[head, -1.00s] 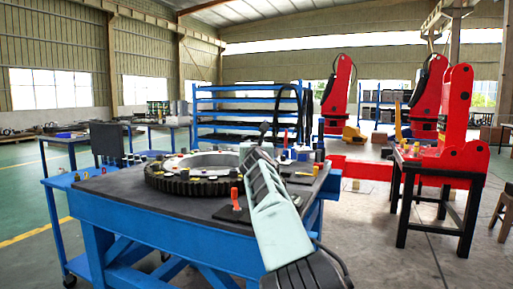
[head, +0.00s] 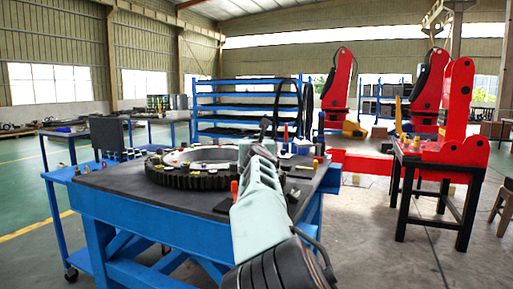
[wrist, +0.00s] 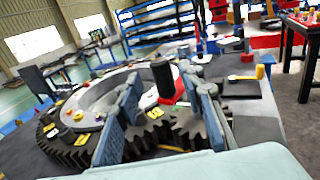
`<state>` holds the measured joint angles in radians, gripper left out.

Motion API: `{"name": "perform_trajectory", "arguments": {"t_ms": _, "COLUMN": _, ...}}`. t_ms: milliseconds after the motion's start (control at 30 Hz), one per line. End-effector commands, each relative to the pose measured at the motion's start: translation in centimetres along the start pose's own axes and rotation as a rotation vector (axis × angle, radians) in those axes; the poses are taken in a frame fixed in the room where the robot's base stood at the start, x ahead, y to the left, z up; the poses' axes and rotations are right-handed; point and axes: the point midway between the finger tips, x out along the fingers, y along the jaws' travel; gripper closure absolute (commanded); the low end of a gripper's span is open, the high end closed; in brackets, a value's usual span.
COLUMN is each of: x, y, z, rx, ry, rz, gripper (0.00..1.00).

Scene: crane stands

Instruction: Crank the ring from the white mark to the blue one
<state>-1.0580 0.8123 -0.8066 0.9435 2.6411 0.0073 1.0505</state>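The dark toothed ring (head: 180,180) lies flat on the blue table (head: 140,210); it also shows in the wrist view (wrist: 65,155). Small yellow, red and white pieces sit on its top. I cannot tell which is the white mark, and I make out no blue mark. A small dark gear (wrist: 192,128) stands beside the ring in the wrist view. An upright black knob (wrist: 163,78) with a red base shows between the fingers of my gripper (wrist: 162,80). The fingers are apart, one each side of the knob in the picture; I see no contact.
A black stand (head: 459,167) with red and yellow parts is at the right. Blue shelves (head: 246,96) and red cranes (head: 338,85) are behind. Open floor lies right of the table.

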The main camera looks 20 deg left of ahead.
Motion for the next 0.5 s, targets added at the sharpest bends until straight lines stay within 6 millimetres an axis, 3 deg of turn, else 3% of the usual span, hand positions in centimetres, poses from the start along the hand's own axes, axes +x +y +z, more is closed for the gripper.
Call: {"name": "perform_trajectory", "arguments": {"t_ms": 500, "x": -5.7, "y": 0.1, "z": 0.1, "rx": 0.002, "ry": -0.001, "rz": 0.002, "gripper": 0.64}}
